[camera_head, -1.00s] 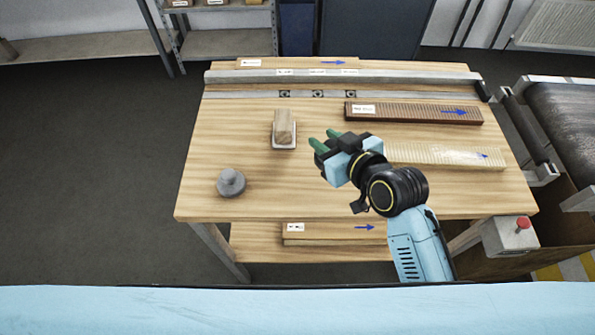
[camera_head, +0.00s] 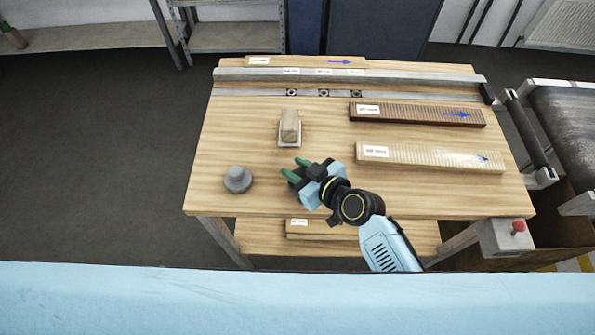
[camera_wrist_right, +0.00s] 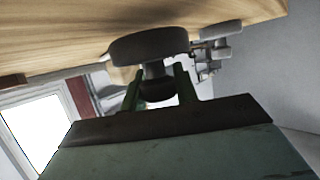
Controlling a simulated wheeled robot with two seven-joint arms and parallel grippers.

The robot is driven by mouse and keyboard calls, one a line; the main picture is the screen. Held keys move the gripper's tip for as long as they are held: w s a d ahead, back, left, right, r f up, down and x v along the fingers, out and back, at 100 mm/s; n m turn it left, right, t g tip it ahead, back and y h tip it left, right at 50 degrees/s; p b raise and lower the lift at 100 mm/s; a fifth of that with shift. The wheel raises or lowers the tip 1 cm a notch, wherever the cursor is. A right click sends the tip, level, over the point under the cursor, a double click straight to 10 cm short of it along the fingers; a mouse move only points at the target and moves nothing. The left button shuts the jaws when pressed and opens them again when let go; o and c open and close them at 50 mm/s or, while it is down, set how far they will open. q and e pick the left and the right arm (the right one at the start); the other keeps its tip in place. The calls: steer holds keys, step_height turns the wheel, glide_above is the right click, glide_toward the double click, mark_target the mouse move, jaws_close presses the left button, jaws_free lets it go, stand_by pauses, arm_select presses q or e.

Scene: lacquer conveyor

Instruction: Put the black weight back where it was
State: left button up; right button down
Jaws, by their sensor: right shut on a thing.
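My right gripper (camera_head: 293,168) comes in from the lower right and points left over the near-middle part of the table. In the right wrist view the black weight (camera_wrist_right: 148,46), a dark disc with a stem and knob, sits at my fingers, with the knob end between them. In the head view I cannot pick it out from the dark parts of the gripper. I cannot tell whether its disc touches the table. A grey weight (camera_head: 238,179) stands on the table to the left of my fingertips. My left gripper is out of view.
A wood block on a pale plate (camera_head: 289,128) stands beyond my gripper. A dark ribbed board (camera_head: 418,115) and a light ribbed board (camera_head: 430,157) lie to the right. A metal rail (camera_head: 345,78) runs along the back. Table between grey weight and plate is clear.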

steer(key=shift+f, duration=0.45)
steer(key=c, duration=1.5)
jaws_free()
steer(key=shift+f, duration=0.25)
steer(key=o, duration=0.4)
steer(key=shift+r, duration=0.15)
steer(key=shift+s+d+r, duration=0.1)
steer(key=shift+s+d, duration=0.05)
steer(key=shift+d, duration=0.05)
steer(key=v, duration=1.1)
steer(key=shift+s+d, duration=0.2)
steer(key=shift+s, duration=0.05)
